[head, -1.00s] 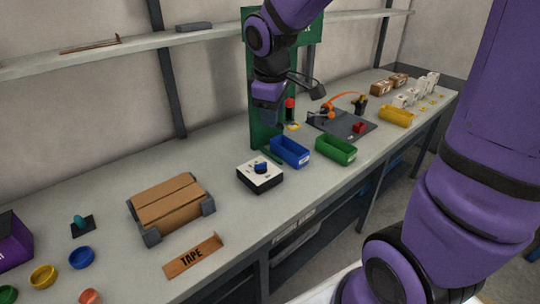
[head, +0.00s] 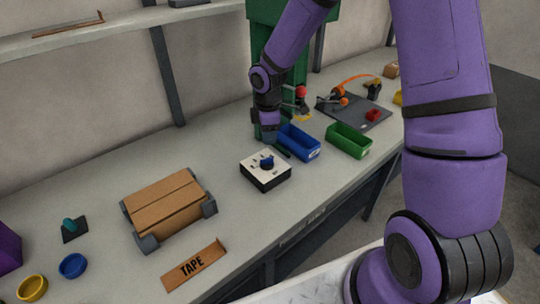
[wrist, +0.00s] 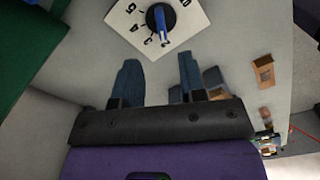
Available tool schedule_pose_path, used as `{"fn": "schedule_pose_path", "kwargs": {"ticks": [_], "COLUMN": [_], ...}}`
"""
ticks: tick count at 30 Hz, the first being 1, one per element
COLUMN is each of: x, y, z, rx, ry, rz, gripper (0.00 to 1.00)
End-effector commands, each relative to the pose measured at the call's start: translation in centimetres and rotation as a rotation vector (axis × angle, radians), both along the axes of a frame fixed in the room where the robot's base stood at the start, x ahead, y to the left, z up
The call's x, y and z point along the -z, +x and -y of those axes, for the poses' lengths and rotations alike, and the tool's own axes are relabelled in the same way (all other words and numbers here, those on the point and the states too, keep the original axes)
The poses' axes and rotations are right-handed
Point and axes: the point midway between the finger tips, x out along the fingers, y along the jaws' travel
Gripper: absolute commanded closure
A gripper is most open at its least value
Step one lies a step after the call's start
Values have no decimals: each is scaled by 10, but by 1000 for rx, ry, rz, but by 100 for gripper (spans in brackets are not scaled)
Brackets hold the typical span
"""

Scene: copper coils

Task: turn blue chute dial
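The dial is a blue knob (head: 267,162) on the white, marked top of a low black box (head: 265,178) on the bench. In the wrist view the blue knob (wrist: 161,20) sits at the top edge, with printed letters on the white plate (wrist: 130,22) around it. My gripper (head: 268,142) is just behind and above the dial box in the head view. In the wrist view my gripper (wrist: 158,75) has its two fingers well apart with nothing between them. The fingertips are apart from the knob. The far part of the plate is cut off.
A blue bin (head: 300,147) and a green bin (head: 348,145) stand right of the dial. A green post (head: 258,60) rises behind my gripper. A cardboard box (head: 165,202) and a TAPE strip (head: 195,265) lie to the left and front. Bench between is clear.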

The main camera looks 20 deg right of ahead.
Motion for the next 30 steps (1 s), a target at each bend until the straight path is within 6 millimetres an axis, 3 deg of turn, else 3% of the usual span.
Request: {"fn": "schedule_pose_path", "kwargs": {"ticks": [15, 21, 30], "x": [83, 96, 97], "y": [-1, -1, 0], "z": [0, 0, 0], "rx": [1, 2, 3], "ry": [-1, -1, 0], "rz": [-2, -1, 0], "gripper": [62, 62, 62]}}
